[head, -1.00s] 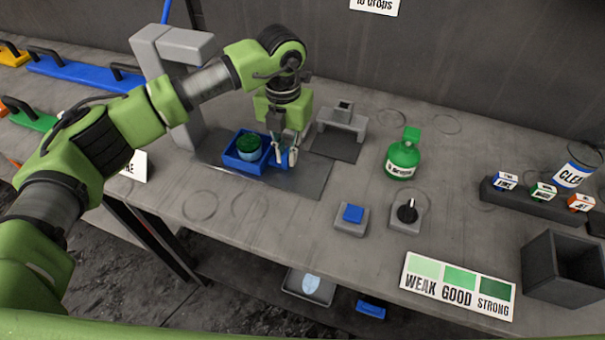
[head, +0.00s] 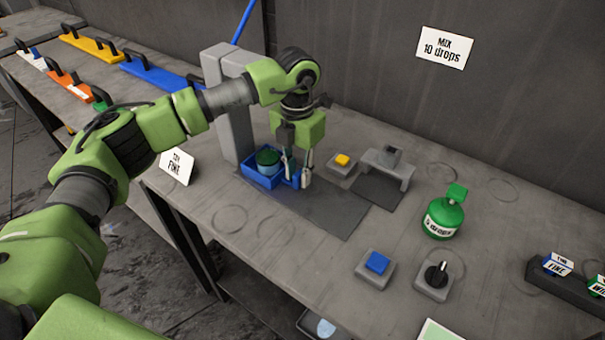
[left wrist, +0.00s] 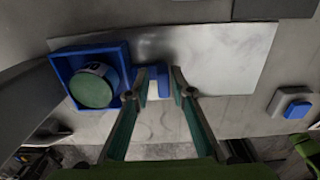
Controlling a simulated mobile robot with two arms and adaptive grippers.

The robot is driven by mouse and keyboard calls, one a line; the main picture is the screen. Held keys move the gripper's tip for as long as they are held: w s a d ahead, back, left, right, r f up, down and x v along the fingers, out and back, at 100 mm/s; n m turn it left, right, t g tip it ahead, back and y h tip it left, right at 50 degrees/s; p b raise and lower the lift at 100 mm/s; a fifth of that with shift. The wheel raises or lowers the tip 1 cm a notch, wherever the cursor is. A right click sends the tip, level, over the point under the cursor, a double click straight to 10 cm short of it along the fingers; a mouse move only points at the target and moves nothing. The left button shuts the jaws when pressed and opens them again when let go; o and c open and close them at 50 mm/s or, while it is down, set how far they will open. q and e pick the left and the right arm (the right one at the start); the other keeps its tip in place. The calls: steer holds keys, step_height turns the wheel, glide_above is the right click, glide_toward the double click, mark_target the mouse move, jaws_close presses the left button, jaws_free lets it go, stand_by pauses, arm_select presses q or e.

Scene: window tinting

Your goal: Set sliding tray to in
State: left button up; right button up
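The sliding tray is a blue open box (head: 247,176) at the left end of a flat metal plate (head: 330,212), beside the foot of a grey column. It holds a round cup with a green top (head: 267,160). My left gripper (head: 296,178) points down at the tray's right side, by its blue handle. In the left wrist view the tray (left wrist: 62,68) and green-topped cup (left wrist: 92,88) lie left of my left gripper (left wrist: 162,84). Its fingers are spread, with blue handle parts (left wrist: 163,80) between and beside them. I cannot tell whether they touch. My right gripper is out of view.
The grey column (head: 238,125) stands close behind the tray. To the right are a yellow button (head: 342,160), a grey stand (head: 388,168), a green bottle (head: 442,218), a blue button (head: 377,263) and a black knob (head: 436,273). The plate right of the gripper is clear.

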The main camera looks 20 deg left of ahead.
arm_select(q)
steer(key=shift+a, duration=0.1)
steer(key=shift+r, duration=0.25)
step_height(320, 180, up, 12)
steer(key=shift+f, duration=0.25)
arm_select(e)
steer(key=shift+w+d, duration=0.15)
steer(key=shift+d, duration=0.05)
